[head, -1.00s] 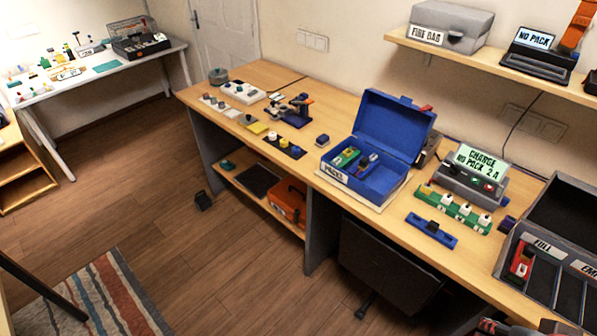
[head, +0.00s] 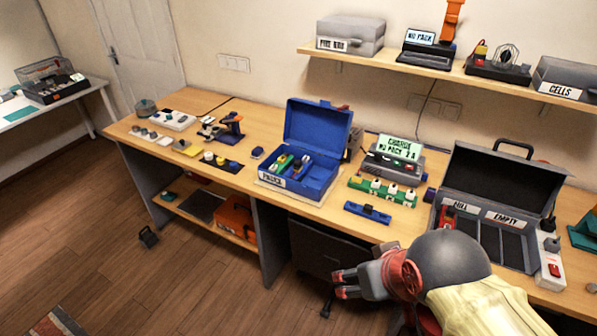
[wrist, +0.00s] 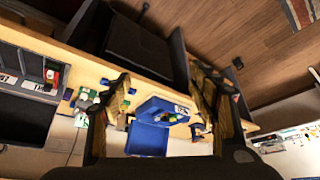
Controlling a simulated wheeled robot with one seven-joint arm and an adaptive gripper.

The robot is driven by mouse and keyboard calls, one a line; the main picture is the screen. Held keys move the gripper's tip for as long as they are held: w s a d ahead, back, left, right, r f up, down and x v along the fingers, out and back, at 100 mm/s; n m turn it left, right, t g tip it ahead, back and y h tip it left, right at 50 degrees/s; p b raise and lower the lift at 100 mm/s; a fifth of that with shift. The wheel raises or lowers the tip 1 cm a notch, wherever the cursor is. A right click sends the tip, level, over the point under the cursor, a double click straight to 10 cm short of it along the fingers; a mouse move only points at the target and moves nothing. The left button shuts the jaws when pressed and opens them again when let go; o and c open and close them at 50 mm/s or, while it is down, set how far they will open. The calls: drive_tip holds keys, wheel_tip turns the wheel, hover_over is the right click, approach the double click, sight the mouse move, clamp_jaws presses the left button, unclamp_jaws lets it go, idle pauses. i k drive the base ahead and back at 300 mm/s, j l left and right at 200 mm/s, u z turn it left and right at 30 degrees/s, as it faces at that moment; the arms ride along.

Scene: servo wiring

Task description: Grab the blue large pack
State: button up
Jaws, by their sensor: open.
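An open blue box (head: 318,185) with a PACKS label stands on the workbench. It holds a green pack (head: 283,162) and a dark, bluish item (head: 300,167), too small to identify surely. A long blue piece with a dark block on top (head: 367,212) lies on the bench to the right of the box; I cannot tell whether it is the large pack. My gripper (head: 345,283) is open and empty, in front of the bench edge. In the wrist view, the blue box (wrist: 148,138) shows between the spread fingers (wrist: 160,105), some distance away.
A green strip with white-topped blocks (head: 381,192) and a charger display (head: 398,148) stand behind the blue piece. An open case (head: 497,210) with FULL and EMPTY slots is at right, a red pack (head: 447,217) in it. A shelf (head: 430,68) hangs above.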

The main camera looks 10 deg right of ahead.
sight(294, 174)
drive_tip(key=i+j, duration=0.35)
drive_tip(key=j, duration=0.2)
drive_tip(key=i+j+z, duration=0.15)
drive_tip(key=z, duration=0.25)
drive_tip(key=i+j+z, duration=0.1)
drive_tip(key=j+z, duration=0.65)
drive_tip(key=z, duration=0.6)
drive_tip(key=i, duration=0.05)
